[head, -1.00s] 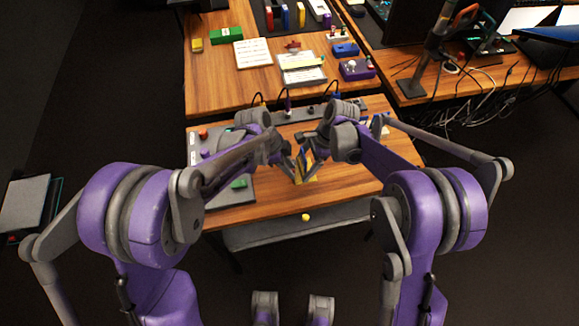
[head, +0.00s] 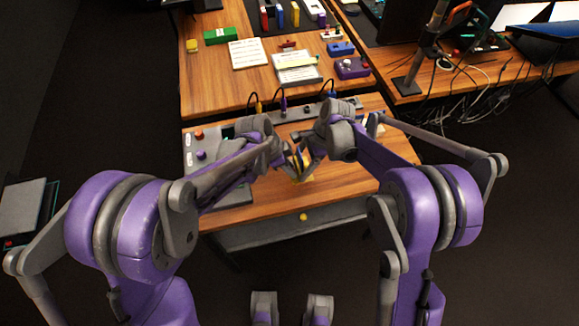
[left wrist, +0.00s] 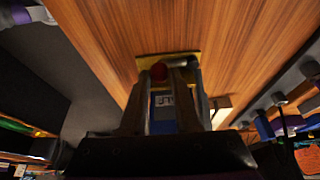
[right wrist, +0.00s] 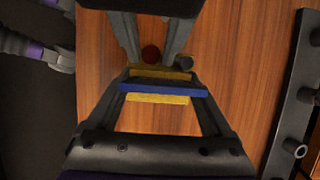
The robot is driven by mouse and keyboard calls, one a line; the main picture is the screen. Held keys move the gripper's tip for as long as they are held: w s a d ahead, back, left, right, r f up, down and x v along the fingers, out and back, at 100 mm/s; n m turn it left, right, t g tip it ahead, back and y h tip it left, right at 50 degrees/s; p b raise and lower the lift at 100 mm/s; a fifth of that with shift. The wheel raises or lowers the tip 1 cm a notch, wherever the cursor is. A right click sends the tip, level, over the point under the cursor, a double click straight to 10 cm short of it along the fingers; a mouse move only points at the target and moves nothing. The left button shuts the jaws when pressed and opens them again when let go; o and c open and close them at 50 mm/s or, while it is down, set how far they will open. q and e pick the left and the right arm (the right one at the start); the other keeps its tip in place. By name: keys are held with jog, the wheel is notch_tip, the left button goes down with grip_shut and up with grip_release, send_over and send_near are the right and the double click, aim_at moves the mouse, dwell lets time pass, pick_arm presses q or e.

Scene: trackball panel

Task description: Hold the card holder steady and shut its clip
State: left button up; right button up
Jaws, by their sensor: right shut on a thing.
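The card holder is yellow with a blue strip and stands low on the wooden table between my grippers in the head view (head: 302,176). It shows in the right wrist view (right wrist: 160,99) and in the left wrist view (left wrist: 193,65), with a blue-and-white card face. A red knob (left wrist: 159,71) is at its far end; a dark knob sits beside it in the right wrist view. My right gripper (right wrist: 160,76) is shut on the holder, its fingers at both sides. My left gripper (left wrist: 162,80) is open at the holder, its fingers apart. Clip contact is hidden.
A grey panel (head: 232,196) with buttons lies on the left, close under my left arm. A grey rail (head: 290,115) with plugged cables runs along the back. Bare wood (head: 360,165) lies right of the holder. The drawer front (head: 285,226) is below the near edge.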

pick_arm(q)
jog(key=o, duration=0.3)
jog(key=shift+o, duration=0.2)
jog(key=v, duration=1.2)
jog(key=w+d+v, duration=0.1)
jog(key=v, duration=0.9)
jog(key=shift+s+r, duration=0.3)
jog(key=shift+r, duration=0.35)
pick_arm(e)
jog(key=o, duration=1.2)
